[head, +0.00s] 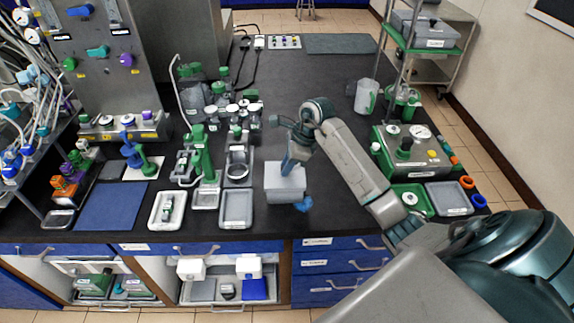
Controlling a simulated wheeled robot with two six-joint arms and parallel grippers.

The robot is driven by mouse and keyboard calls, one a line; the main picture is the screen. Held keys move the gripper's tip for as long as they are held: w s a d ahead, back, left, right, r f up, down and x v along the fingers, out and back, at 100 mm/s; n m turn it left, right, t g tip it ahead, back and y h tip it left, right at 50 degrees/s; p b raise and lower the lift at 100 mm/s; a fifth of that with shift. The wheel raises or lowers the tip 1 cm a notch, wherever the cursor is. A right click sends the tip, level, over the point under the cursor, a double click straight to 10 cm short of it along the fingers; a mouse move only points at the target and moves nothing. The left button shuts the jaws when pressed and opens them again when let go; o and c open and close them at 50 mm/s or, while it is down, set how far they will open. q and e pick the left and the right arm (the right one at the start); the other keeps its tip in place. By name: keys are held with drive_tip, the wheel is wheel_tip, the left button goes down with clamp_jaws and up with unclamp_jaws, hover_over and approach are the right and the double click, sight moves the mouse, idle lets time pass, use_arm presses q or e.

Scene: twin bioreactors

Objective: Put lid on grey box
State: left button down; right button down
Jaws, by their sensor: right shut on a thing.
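My right gripper (288,165) reaches down from the right over a light grey box (285,195) on the dark bench, near the front edge. It is shut on the pale lid (276,178), which is at the top of the box. The fingertips and the grasped part are too small to make out. I cannot tell whether the lid rests fully on the rim or is slightly above it. My left gripper is not in view.
A blue object (303,204) lies against the box's front right. A grey tray (236,222) and green-grey apparatus (238,165) stand left. A green-based device (412,155) stands right, beyond my arm. The bench behind the box is largely clear.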

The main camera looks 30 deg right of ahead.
idle(0.4)
drive_tip(key=shift+f+b, duration=0.1)
drive_tip(key=shift+b, duration=0.35)
idle(0.3)
drive_tip(key=shift+f+b, duration=0.1)
drive_tip(key=shift+b, duration=0.35)
drive_tip(key=c, duration=0.7)
unclamp_jaws()
